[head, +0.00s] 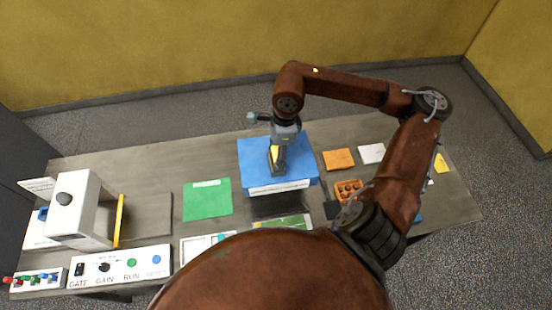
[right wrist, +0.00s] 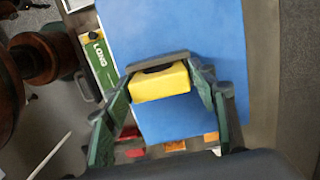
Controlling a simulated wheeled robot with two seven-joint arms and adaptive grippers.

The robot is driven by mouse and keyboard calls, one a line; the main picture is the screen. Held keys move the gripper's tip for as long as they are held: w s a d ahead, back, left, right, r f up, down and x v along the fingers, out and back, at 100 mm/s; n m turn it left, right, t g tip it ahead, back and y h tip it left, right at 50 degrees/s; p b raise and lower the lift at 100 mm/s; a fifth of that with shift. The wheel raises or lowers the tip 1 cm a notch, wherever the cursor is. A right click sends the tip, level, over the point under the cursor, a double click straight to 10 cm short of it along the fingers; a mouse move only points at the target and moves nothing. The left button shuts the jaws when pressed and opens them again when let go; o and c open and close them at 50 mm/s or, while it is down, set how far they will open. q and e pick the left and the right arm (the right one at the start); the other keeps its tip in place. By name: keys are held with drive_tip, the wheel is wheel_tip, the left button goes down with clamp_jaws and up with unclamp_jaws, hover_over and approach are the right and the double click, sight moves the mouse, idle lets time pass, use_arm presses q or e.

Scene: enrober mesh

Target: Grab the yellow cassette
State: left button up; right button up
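The yellow cassette (right wrist: 160,84) is between the two fingers of my right gripper (right wrist: 162,78) in the right wrist view. Its two ends meet the fingers with no clear gap, and the gripper looks shut on it. In the head view my right gripper (head: 278,165) points down over the blue mat (head: 305,155), and only a strip of the cassette (head: 274,153) shows beside the dark fingers. I cannot tell whether the cassette touches the mat. My left gripper is not in view.
A green pad (head: 207,200) lies left of the blue mat. A white machine (head: 77,205) and a button panel (head: 122,266) stand at the left. Right of the mat are an orange tile (head: 338,159), a white tile (head: 371,153) and an orange tray (head: 348,189).

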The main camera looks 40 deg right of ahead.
drive_tip(key=c, duration=0.8)
drive_tip(key=shift+r, duration=0.2)
